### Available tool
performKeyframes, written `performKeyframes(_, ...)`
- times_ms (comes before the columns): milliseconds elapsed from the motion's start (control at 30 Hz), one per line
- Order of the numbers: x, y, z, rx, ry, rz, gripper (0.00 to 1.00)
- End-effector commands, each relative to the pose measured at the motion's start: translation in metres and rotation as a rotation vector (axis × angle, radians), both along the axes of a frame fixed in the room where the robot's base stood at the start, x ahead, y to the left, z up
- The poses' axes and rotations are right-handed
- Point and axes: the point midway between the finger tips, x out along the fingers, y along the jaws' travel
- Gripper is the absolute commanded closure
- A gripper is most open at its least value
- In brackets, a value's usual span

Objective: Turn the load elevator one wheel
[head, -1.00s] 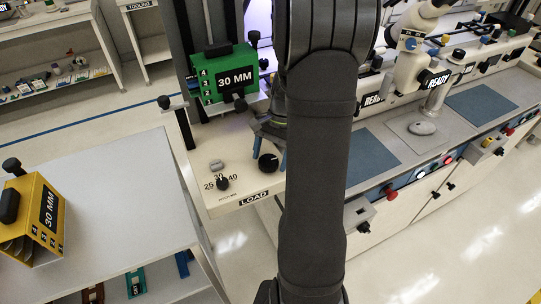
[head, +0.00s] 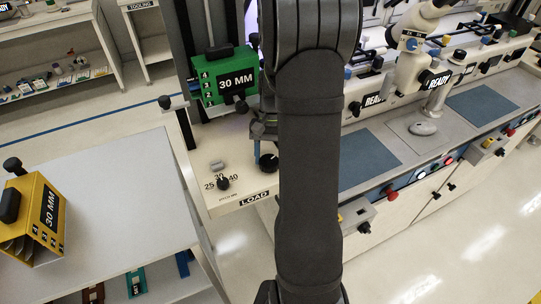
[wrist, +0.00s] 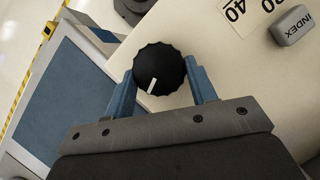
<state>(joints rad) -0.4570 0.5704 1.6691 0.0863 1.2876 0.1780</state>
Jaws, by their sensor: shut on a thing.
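The load elevator wheel is a black, scalloped knob (wrist: 160,66) with a white pointer line, on the cream LOAD panel. In the head view the knob (head: 268,163) sits just above the LOAD label, partly hidden by my arm. My gripper (wrist: 163,76) has its two blue fingers on opposite sides of the knob, shut on it. In the wrist view the pointer line points down and slightly left, toward the gripper body. In the head view the gripper (head: 260,140) is mostly hidden behind my arm.
A smaller black selector (head: 223,184) with 25, 30 and 40 marks and a grey INDEX button (head: 217,165) stand left of the knob. A green 30 MM magazine (head: 224,77) stands behind. A yellow 30 MM magazine (head: 35,215) sits on the left cart.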

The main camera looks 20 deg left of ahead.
Motion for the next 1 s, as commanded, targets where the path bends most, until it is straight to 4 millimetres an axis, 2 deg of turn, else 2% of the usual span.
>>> performKeyframes(367,0.0003,0.0005,0.0004,0.001,-0.001,0.045,0.71)
performKeyframes(400,0.0002,0.0005,0.0003,0.001,-0.001,0.045,0.43)
performKeyframes(500,0.0002,0.0005,0.0003,0.001,-0.001,0.045,0.27)
performKeyframes(833,0.0001,0.0001,0.0001,0.001,-0.001,0.027,0.27)
performKeyframes(1000,0.0004,-0.002,0.0,0.001,-0.001,-0.1,0.27)
